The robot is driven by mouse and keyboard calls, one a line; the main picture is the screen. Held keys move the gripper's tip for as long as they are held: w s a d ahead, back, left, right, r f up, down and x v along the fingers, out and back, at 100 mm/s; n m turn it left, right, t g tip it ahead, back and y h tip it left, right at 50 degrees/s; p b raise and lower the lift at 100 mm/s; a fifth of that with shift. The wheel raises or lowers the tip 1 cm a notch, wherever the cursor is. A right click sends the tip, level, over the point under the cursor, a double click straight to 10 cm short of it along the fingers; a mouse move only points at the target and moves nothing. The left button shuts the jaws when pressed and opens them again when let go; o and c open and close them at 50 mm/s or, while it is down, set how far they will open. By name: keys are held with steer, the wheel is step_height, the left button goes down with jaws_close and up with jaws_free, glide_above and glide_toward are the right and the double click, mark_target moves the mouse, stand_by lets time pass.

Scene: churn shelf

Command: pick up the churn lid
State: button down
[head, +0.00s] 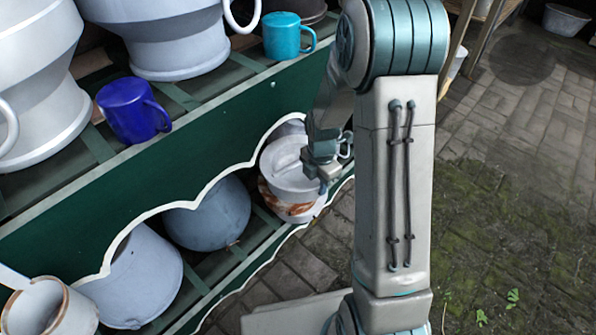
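A pale round lid (286,163), the one I take for the churn lid, sits on a white pot with rust-brown patches (290,207) on the lower shelf. My gripper (326,172) is at the right edge of this lid, at about its height. My wrist and forearm come down to it from above. The fingers are small and partly hidden, so I cannot tell if they touch the lid or how far apart they are.
The green shelf's scalloped front board (60,205) stands left of my arm. A blue mug (131,110) and a teal mug (287,36) are on the upper shelf. A grey-blue round vessel (210,213) is left of the pot. Paving on the right is open.

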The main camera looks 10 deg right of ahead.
steer(key=shift+r, duration=0.15)
steer(key=shift+w+r+p, duration=0.1)
steer(key=shift+r+p, duration=1)
steer(key=shift+r, duration=0.6)
steer(key=shift+s+d+r, duration=0.1)
steer(key=shift+s+d, duration=0.05)
steer(key=shift+s, duration=0.1)
steer(key=s+d+p, duration=0.4)
steer(key=s+d, duration=0.6)
steer(key=s, duration=0.4)
steer(key=shift+d, duration=0.15)
steer(key=shift+s+f, duration=0.2)
